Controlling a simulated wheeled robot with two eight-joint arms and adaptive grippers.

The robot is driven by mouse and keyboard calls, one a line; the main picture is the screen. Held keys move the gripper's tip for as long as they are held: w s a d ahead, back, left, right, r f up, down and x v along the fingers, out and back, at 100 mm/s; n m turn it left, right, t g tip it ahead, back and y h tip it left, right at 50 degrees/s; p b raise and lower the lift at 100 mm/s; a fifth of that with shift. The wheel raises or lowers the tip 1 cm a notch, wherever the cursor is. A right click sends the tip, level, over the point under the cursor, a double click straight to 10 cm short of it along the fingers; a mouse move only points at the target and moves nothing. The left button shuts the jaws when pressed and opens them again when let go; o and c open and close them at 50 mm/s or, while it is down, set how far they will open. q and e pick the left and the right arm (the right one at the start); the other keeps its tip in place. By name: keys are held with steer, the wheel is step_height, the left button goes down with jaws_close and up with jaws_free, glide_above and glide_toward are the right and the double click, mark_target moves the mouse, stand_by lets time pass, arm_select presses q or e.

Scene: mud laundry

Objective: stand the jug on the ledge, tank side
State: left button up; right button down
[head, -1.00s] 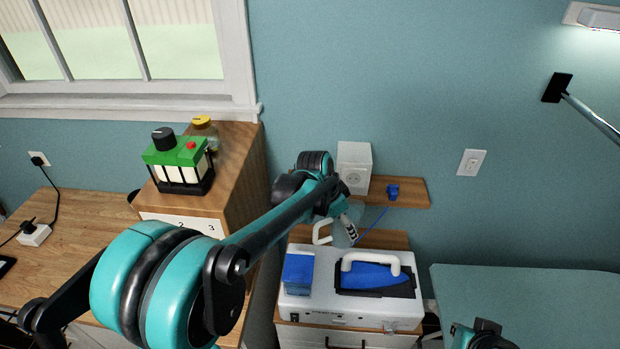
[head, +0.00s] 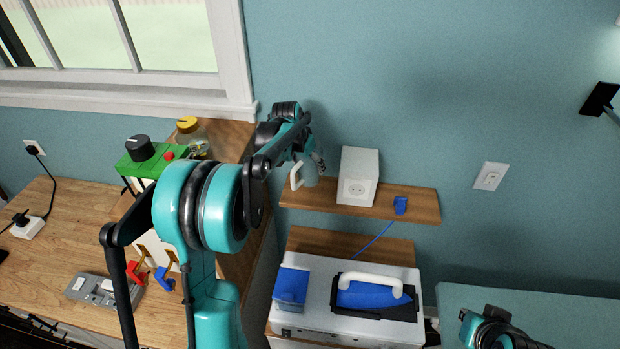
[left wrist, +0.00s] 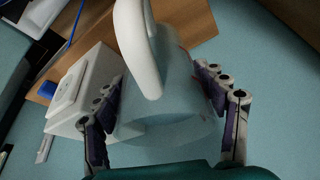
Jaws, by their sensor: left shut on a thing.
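The jug (head: 311,177) is pale and see-through with a white handle (head: 296,176). My left gripper (head: 314,160) is shut on its body. In the left wrist view, the fingers (left wrist: 160,88) press on both sides of the jug (left wrist: 170,120). In the head view the jug is upright over the left end of the wooden ledge (head: 330,203), left of a white socket box. I cannot tell whether its base touches the ledge. The blue tank (head: 291,287) sits on the left of the ironing station below. My right arm's end (head: 490,329) shows at lower right; its jaws are unclear.
The white socket box (head: 358,177) stands mid-ledge, with a blue plug (head: 400,205) and cord to its right. The iron (head: 372,291) rests on the white station (head: 320,320). A cabinet with a green-topped device (head: 140,160) and a yellow-lidded jar (head: 190,137) stands left.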

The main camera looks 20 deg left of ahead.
mark_target(309, 176)
arm_select(q)
steer(key=f, duration=0.5)
steer(key=shift+w+f, duration=0.2)
steer(key=shift+w, duration=0.2)
steer(key=shift+s+f, duration=0.1)
steer(key=shift+f, duration=0.15)
arm_select(e)
steer(key=shift+w, duration=0.35)
arm_select(q)
steer(key=shift+f, duration=0.1)
steer(key=shift+d+f, duration=0.1)
steer(key=o, duration=1.7)
